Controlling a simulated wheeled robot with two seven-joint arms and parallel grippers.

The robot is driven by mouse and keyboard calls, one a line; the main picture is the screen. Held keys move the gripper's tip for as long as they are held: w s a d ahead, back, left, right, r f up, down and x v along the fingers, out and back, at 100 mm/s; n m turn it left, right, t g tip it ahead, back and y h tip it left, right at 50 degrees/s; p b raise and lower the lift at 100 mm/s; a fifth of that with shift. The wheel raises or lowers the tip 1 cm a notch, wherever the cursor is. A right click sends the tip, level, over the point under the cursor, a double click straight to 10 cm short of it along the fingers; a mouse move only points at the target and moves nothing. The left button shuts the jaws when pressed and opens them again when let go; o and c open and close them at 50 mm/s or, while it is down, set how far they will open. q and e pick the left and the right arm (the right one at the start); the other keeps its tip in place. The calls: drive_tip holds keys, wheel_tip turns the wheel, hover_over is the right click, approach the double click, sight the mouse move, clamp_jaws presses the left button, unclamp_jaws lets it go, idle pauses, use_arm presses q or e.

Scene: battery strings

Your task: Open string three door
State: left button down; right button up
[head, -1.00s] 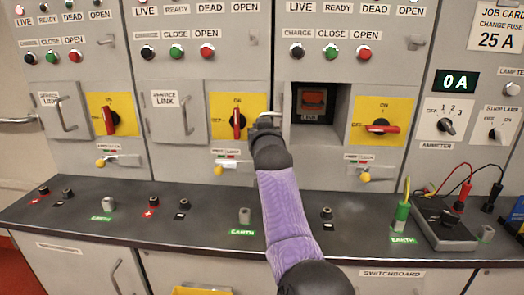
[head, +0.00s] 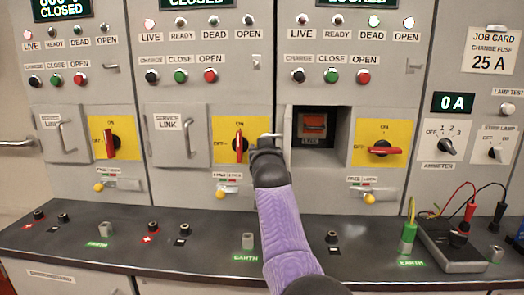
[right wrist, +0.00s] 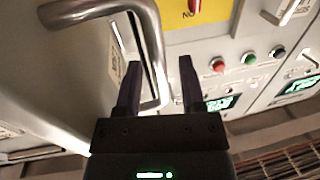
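The string three compartment (head: 315,123) stands open in the head view, with a dark recess and a red-brown part inside. Its grey door (right wrist: 75,75) is swung out to the left and seen nearly edge-on in the head view. The door's metal handle (right wrist: 152,52) shows in the right wrist view. My right gripper (right wrist: 160,75) is open, with its two dark fingers on either side of the handle bar; I cannot tell if they touch it. In the head view the right gripper (head: 268,142) is left of the recess, and its arm hides part of the panel. My left gripper is not in view.
A red rotary switch (head: 384,150) on a yellow plate is right of the recess. The string two door (head: 176,140) is closed. The dark bench (head: 200,215) below carries terminals, a green earth plug (head: 409,234) and a meter (head: 452,250) with leads.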

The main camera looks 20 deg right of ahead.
use_arm(q)
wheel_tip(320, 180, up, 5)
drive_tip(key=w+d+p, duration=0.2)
drive_tip(key=p, duration=0.3)
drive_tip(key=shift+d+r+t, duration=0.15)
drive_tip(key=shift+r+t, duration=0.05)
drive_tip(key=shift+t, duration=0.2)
use_arm(e)
drive_tip(key=s+a, duration=0.2)
drive_tip(key=s, duration=0.7)
drive_tip(key=shift+s, duration=0.4)
